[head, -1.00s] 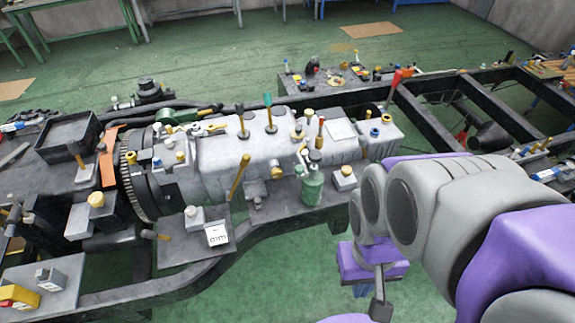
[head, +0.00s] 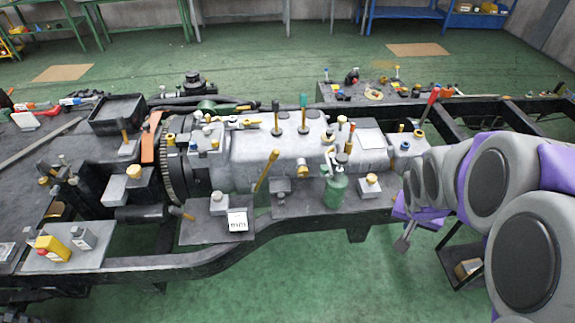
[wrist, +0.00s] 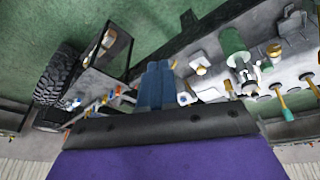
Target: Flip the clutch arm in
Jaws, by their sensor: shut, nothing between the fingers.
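A grey gearbox (head: 240,165) lies across the chassis, with a toothed flywheel ring (head: 172,165) at its left end. A yellow-handled lever (head: 267,170) leans up and to the right on its near side. Several other small levers and knobs stand on it, and I cannot tell for certain which is the clutch arm. My gripper (head: 403,244) hangs at the near side of the chassis, right of the gearbox and apart from it. In the wrist view my gripper's blue fingers (wrist: 156,84) are together and empty.
A green bottle-like part (head: 336,190) stands on a plate before the gearbox and shows in the wrist view (wrist: 232,42). The dark frame rail (head: 190,262) runs along the near side. Green floor (head: 330,285) in front is clear. A black tyre (wrist: 58,75) is in the wrist view.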

